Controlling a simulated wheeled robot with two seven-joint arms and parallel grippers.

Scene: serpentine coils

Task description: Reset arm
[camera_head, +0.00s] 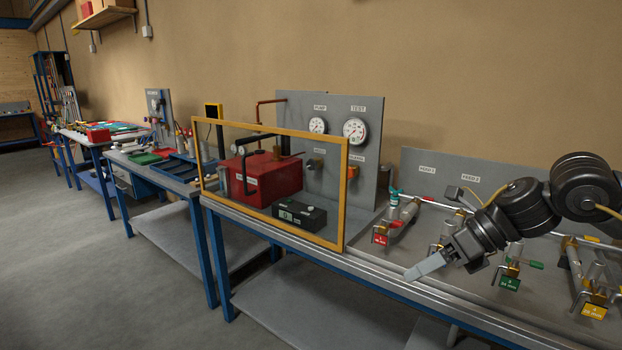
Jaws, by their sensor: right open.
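My right arm comes in from the right edge, and my right gripper (430,266) hangs over the front part of the near workbench. Its pale grey fingers point left and down, and it is open with nothing visible between the fingers. It is to the right of the yellow-framed clear guard (346,198) and apart from it. A fitting with a red tag (380,239) is behind and left of the gripper. A fitting with a green tag (509,282) is to its right. My left gripper is not in view.
Behind the guard are a red box (268,180), a black device (299,215) and a grey panel with gauges (355,129). A yellow-tagged fitting (594,311) stands at the right. More benches (150,172) run left; the floor (70,270) there is clear.

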